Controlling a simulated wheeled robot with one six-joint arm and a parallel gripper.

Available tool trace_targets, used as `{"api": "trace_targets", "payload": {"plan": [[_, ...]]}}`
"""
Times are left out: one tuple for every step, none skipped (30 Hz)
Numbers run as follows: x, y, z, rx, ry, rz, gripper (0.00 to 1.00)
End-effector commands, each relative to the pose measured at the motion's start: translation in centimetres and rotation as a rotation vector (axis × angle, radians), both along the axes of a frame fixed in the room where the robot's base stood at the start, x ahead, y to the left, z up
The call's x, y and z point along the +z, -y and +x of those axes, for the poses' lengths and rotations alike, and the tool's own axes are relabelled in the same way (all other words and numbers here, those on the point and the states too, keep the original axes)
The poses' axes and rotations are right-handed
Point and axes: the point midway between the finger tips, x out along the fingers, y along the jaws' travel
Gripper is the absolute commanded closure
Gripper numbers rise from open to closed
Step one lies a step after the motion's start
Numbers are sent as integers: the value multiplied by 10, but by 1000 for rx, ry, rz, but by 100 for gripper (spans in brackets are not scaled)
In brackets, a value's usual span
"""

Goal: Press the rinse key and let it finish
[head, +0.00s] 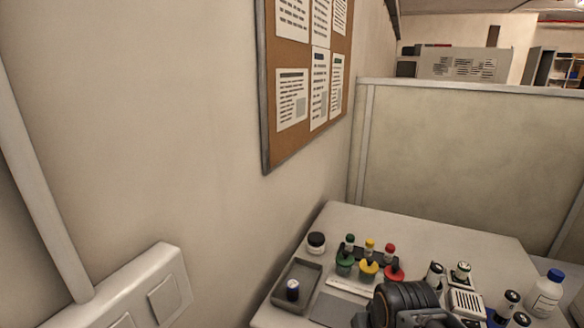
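No key that I can read as the rinse key shows in the head view. On the table (480,238) at the lower right stand a green round-topped piece (344,264), a yellow one (368,270) and a red one (394,272) in a row on a pale base. Smaller green, yellow and red caps stand just behind them. Any lettering there is too small to read. A dark ribbed round body (404,298) at the bottom edge hides part of the table; I cannot tell whether it is part of my arm. My gripper's fingers are not in view.
A grey tray (272,296) holds a small dark blue cylinder (292,290). A black-lidded jar (316,242) stands behind it. Several small vials and a blue-capped white bottle (544,294) stand at the right. The wall with a noticeboard (272,90) borders the left; a partition (460,150) stands behind.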

Motion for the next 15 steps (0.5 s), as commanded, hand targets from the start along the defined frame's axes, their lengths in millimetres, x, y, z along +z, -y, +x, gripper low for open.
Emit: {"api": "trace_targets", "payload": {"plan": [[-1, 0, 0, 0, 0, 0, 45], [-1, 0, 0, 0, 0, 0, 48], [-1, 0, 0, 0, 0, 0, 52], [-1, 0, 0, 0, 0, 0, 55], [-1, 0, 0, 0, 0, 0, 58], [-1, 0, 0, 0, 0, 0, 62], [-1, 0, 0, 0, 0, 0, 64], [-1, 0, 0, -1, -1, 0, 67], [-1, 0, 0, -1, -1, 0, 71], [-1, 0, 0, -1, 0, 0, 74], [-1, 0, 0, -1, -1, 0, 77], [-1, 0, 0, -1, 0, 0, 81], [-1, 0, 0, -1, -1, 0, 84], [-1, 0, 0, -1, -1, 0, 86], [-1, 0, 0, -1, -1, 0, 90]]}}
